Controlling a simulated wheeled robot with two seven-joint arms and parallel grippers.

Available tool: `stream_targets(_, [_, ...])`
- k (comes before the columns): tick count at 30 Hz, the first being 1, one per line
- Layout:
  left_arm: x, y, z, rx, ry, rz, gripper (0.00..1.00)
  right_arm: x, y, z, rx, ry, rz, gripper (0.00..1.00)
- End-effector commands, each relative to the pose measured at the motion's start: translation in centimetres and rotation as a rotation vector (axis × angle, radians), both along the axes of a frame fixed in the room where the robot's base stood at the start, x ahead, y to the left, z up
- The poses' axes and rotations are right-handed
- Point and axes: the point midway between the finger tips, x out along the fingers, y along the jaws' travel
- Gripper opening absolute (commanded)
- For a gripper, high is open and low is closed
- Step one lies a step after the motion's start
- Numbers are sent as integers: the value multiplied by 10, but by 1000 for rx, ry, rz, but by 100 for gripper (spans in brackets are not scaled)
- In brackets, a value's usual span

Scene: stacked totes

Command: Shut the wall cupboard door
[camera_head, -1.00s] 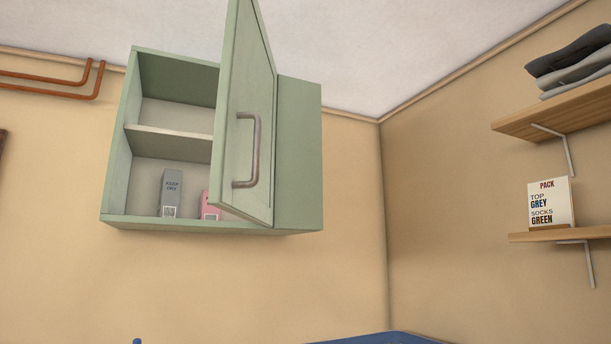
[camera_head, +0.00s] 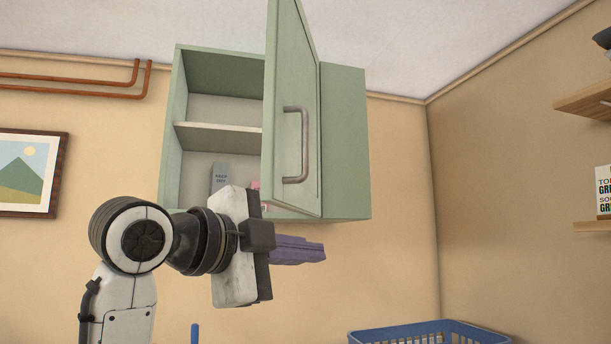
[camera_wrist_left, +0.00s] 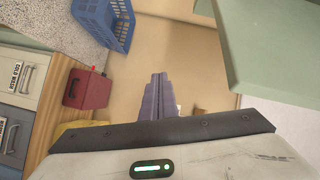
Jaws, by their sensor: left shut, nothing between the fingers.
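The green wall cupboard (camera_head: 345,140) hangs on the far wall. Its door (camera_head: 290,90) stands open, swung out toward me, with a metal bar handle (camera_head: 297,145) on its face. Inside, a grey carton (camera_head: 219,178) and part of a pink item (camera_head: 254,184) stand on the cupboard floor; my arm partly hides them. My left gripper (camera_head: 322,252), with purple fingers, is shut and empty just below the cupboard and the door's lower edge. The gripper also shows in the left wrist view (camera_wrist_left: 158,80), with a pale green panel at the upper right. My right gripper is not in view.
A blue basket (camera_head: 430,333) is at the bottom right, and it also shows in the left wrist view (camera_wrist_left: 105,20). Wooden shelves (camera_head: 588,100) are on the right wall. A framed picture (camera_head: 30,175) hangs at left. A red box (camera_wrist_left: 87,89) sits on a wooden surface.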

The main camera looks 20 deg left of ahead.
Motion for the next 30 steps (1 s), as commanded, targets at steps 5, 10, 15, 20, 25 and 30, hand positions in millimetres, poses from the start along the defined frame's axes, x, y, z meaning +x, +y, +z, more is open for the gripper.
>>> stream_targets(5, [-65, 1, 86, 173, -157, -28, 0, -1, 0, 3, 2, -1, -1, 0])
stream_targets(10, [-93, 2, 112, 251, -215, -36, 0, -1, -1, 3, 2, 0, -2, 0])
stream_targets(15, [-85, -4, 115, 262, -219, -39, 0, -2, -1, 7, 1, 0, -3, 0])
stream_targets(20, [-57, -17, 116, 260, -216, -40, 0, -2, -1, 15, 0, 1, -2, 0])
stream_targets(25, [-22, -33, 116, 259, -216, -40, 0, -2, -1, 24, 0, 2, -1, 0])
stream_targets(30, [-4, -26, 116, 255, -220, -34, 0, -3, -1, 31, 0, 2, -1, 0])
